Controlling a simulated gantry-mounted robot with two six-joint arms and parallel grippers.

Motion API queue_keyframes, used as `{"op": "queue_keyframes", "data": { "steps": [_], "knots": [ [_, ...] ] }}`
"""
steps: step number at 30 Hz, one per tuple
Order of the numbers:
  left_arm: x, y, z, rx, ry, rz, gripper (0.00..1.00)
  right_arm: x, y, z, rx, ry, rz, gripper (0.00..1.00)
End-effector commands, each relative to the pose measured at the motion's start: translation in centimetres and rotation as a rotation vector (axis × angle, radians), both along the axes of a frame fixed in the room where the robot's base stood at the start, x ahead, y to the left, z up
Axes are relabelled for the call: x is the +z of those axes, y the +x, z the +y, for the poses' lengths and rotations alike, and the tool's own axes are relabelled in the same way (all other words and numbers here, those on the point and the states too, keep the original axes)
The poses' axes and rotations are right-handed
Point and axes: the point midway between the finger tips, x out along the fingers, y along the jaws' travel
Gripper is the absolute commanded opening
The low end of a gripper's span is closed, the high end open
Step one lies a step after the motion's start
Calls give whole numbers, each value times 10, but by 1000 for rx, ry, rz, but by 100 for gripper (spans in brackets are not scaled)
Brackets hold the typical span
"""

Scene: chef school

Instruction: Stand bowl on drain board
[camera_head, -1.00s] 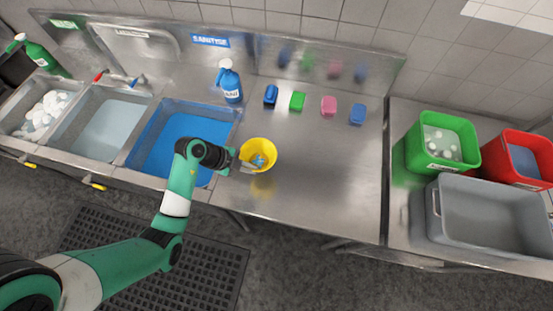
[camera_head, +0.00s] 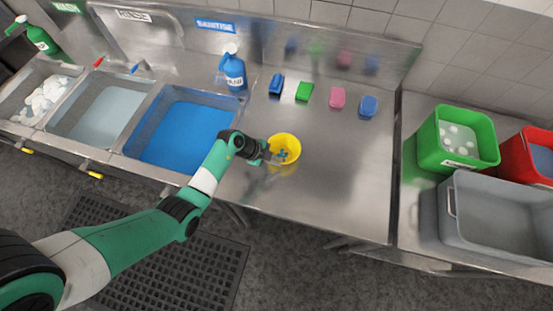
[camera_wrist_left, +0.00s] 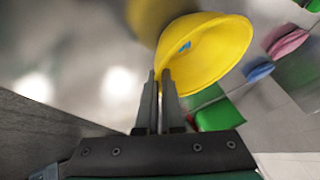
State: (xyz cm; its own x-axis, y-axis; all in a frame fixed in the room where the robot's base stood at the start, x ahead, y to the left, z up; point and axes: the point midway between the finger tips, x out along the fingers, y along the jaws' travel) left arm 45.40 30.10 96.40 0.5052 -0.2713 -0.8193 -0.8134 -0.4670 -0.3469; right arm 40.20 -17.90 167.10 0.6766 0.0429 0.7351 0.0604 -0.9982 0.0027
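The yellow bowl (camera_head: 285,145) is over the left part of the steel drain board (camera_head: 325,185), just right of the blue sink. Its open side, with a small blue mark inside, faces the head camera. My left gripper (camera_head: 271,154) is at the bowl's left edge. In the left wrist view its two fingers (camera_wrist_left: 160,80) are close together, pinching the rim of the bowl (camera_wrist_left: 215,60). Whether the bowl touches the board is hard to tell. My right gripper is out of view.
Blue, green and pink sponges (camera_head: 337,98) lie along the back of the board, near a blue spray bottle (camera_head: 233,72). The blue-filled sink (camera_head: 180,130) is at left. Green (camera_head: 455,140) and grey (camera_head: 490,225) tubs stand at right. The board's right half is clear.

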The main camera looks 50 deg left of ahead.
Motion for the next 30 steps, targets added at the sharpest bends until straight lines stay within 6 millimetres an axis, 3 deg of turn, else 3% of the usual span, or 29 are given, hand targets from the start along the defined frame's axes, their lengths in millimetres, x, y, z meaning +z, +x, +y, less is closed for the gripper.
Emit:
{"op": "queue_keyframes", "data": {
  "steps": [5, 9, 11, 20, 23, 30],
  "knots": [
    [-2, 0, 0, 0, 0, 0, 0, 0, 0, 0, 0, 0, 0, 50],
    [-2, 0, 0, 0, 0, 1, 27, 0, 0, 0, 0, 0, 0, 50],
    [-2, 0, 0, 0, 0, 1, 34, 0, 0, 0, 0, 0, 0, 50],
    [1, 0, 0, 0, 0, 0, 34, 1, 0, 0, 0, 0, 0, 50],
    [11, -5, 3, 1, -1, 0, 34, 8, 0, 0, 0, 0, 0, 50],
    [59, -33, 18, 3, 0, -2, 34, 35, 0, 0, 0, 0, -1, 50]
  ]
}}
